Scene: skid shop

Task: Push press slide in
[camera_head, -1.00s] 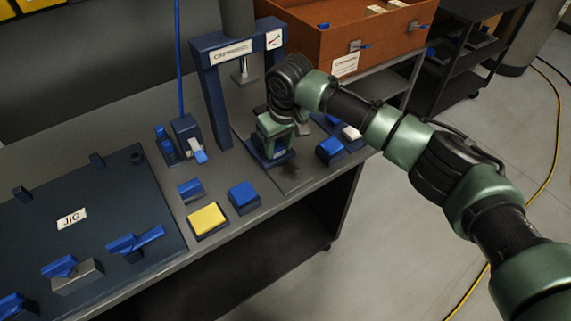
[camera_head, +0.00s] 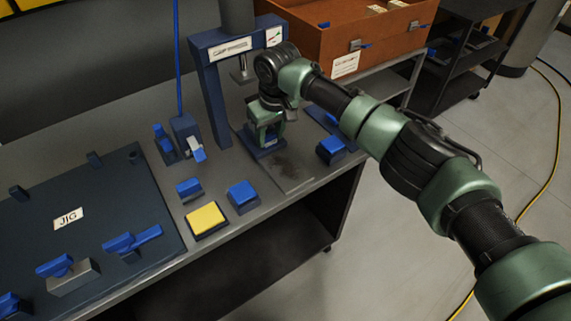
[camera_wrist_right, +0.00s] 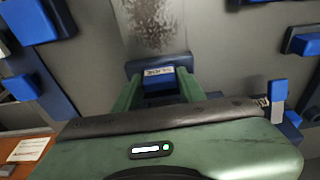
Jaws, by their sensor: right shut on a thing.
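The press (camera_head: 205,75) is a dark blue frame with a label on its crossbar and a metal ram (camera_head: 241,72) hanging under it. The press slide (camera_head: 267,150) is a blue block on a grey plate at the foot of the frame. My right gripper (camera_head: 265,140) is shut on the slide, just in front of the frame. In the right wrist view the green fingers (camera_wrist_right: 160,88) stand on both sides of the slide's blue block (camera_wrist_right: 134,69), which carries a small label. The gripper and wrist hide part of the slide in the head view. My left gripper is not in view.
A yellow block (camera_head: 206,219) and blue blocks (camera_head: 242,195) sit on the bench in front. The dark jig plate (camera_head: 110,220) with blue clamps lies at left. An orange box (camera_head: 345,45) stands behind right. A worn, bare strip (camera_head: 290,170) lies in front of the slide.

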